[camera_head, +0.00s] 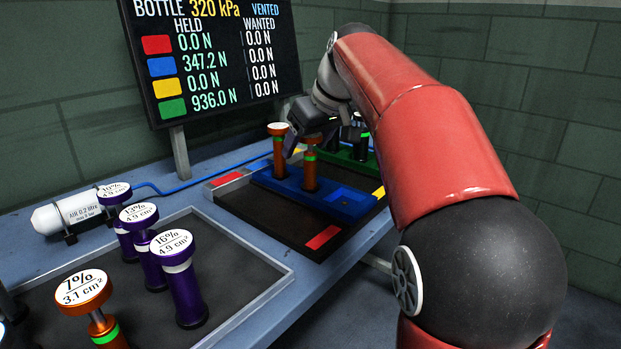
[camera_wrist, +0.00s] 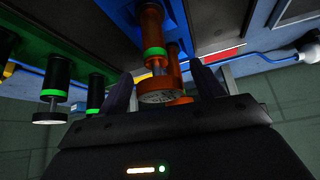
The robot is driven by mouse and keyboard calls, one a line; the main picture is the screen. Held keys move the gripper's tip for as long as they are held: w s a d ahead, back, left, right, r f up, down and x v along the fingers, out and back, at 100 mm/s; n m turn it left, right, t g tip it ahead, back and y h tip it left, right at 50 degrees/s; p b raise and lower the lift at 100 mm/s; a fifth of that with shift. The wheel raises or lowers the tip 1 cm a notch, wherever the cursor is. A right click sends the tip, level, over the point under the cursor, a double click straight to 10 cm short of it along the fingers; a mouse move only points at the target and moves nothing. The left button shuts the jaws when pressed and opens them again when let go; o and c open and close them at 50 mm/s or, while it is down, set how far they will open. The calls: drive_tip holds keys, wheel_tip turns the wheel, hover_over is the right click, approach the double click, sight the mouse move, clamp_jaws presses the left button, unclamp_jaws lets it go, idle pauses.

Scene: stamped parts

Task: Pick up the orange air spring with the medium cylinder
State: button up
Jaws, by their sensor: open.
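Three orange air springs show in the head view. One (camera_head: 105,329), labelled 7% and 3.1 cm² with a green band, stands in the front-left tray. Another (camera_head: 279,154) stands upright on the blue plate (camera_head: 268,180). The third (camera_head: 310,172), also on the blue plate, has a green band and its top is hidden by my gripper (camera_head: 307,145). In the wrist view this banded orange spring (camera_wrist: 153,52) has its round cap between my open fingers (camera_wrist: 162,86). A second orange spring (camera_wrist: 173,60) is partly hidden behind it. Contact with the fingers cannot be told.
Purple springs (camera_head: 181,290) stand in the front-left tray (camera_head: 270,258). Black springs (camera_head: 359,145) stand on a green plate behind my gripper. A white air bottle (camera_head: 70,212) and blue hose (camera_head: 200,178) lie at the back left, below a display board (camera_head: 215,60).

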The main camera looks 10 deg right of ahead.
drive_tip(key=shift+w+a+f, duration=0.1)
drive_tip(key=shift+f, duration=0.05)
clamp_jaws()
idle(0.4)
